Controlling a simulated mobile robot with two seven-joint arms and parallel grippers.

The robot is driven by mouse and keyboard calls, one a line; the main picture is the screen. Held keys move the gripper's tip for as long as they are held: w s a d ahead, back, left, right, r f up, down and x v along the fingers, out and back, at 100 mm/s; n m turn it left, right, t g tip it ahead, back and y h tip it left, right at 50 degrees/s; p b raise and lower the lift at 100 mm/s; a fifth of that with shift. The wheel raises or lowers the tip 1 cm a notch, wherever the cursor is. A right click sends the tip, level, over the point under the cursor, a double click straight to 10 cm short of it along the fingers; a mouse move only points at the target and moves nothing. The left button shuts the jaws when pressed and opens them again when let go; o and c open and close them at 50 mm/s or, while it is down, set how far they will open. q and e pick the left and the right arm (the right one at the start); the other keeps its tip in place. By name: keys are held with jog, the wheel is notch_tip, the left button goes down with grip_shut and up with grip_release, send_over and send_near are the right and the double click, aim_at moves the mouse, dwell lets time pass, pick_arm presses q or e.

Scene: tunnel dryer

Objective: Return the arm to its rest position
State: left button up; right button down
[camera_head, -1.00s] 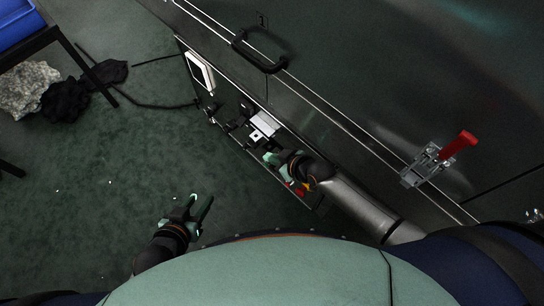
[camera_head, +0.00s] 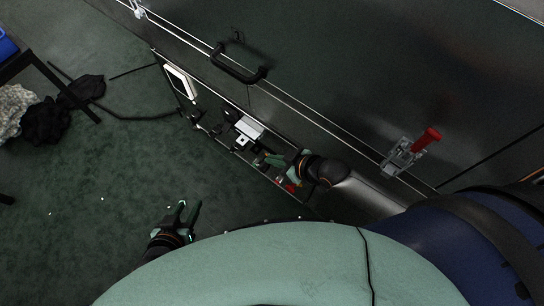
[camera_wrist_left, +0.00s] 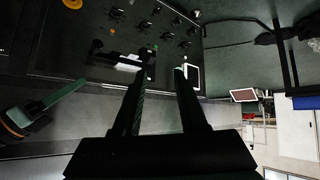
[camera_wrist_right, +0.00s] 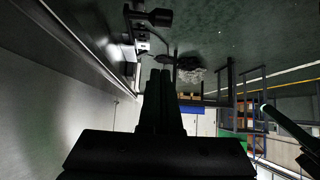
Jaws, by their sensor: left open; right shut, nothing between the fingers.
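My left gripper (camera_head: 184,212) is at the lower left in the head view, over bare floor, open and empty. Its spread fingers (camera_wrist_left: 160,78) also show in the left wrist view. My right gripper (camera_head: 275,161) is in front of or over the lower right end of the control panel (camera_head: 225,128); contact cannot be told. Its fingers (camera_wrist_right: 157,75) are shut together with nothing between them in the right wrist view. The left wrist view shows my right gripper (camera_wrist_left: 62,103) at the left edge.
The dryer's dark metal side, with a black handle (camera_head: 238,70) and a red-handled latch (camera_head: 413,151), runs beside my right arm. Dark and pale heaps (camera_head: 45,120) lie on the floor near a table at the left. The floor between them and my left gripper is mostly clear.

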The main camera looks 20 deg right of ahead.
pick_arm(q)
jog(key=shift+w+r, duration=0.1)
jog(key=s+a+r+p, duration=0.1)
jog(key=a+r+p, duration=0.2)
jog(key=r+p, duration=0.5)
jog(key=shift+s+n+y+p, duration=0.2)
jog(key=shift+n+y+p, duration=0.15)
jog(key=shift+p, duration=0.9)
pick_arm(e)
jog(key=s+d+r+m+t+h, duration=0.1)
jog(key=s+d+r+m+h, duration=0.2)
jog(key=s+d+r+m, duration=0.2)
jog(key=s+d+r, duration=0.1)
jog(key=s+r, duration=0.2)
jog(key=r, duration=0.3)
jog(key=shift+s+d+m+t, duration=0.3)
jog(key=shift+t, duration=0.1)
pick_arm(q)
jog(key=shift+w+d+r, duration=0.1)
jog(key=shift+w+r, duration=0.05)
pick_arm(e)
jog(key=shift+a, duration=0.2)
